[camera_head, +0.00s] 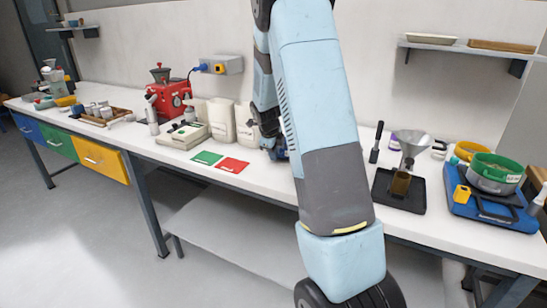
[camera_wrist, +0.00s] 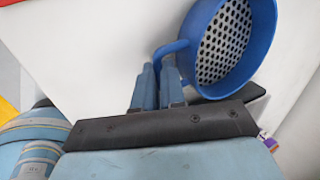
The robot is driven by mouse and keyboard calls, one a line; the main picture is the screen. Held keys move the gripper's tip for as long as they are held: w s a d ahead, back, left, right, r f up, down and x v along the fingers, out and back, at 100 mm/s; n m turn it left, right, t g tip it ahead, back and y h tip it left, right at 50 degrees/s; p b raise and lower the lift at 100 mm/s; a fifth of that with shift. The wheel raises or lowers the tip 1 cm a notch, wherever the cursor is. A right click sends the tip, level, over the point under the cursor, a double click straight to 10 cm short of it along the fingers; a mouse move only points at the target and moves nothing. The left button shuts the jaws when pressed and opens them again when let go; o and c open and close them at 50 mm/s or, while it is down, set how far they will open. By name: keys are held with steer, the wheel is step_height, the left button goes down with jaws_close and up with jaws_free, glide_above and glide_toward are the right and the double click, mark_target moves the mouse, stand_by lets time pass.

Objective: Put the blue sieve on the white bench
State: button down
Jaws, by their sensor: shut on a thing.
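The blue sieve (camera_wrist: 228,42) has a round blue rim and a grey perforated mesh, and shows at the upper right of the wrist view, tilted toward the camera. My gripper (camera_wrist: 162,75) is shut on its curved handle. White bench surface (camera_wrist: 95,55) lies behind the sieve in the wrist view; I cannot tell whether the sieve touches it. In the head view the white bench (camera_head: 285,183) runs along the wall, and my arm covers its middle. The sieve is mostly or wholly hidden behind my arm there.
Green (camera_head: 207,158) and red cards (camera_head: 232,165) lie left of my arm, with pale sacks (camera_head: 222,120) and a red grinder (camera_head: 170,93) behind. To the right are a black tray (camera_head: 385,193) with a metal funnel (camera_head: 413,148) and a blue scale (camera_head: 465,206) bearing a green-rimmed sieve (camera_head: 495,172).

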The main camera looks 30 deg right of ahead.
steer(key=shift+f, duration=0.7)
steer(key=c, duration=1.2)
jaws_free()
steer(key=shift+a, duration=0.1)
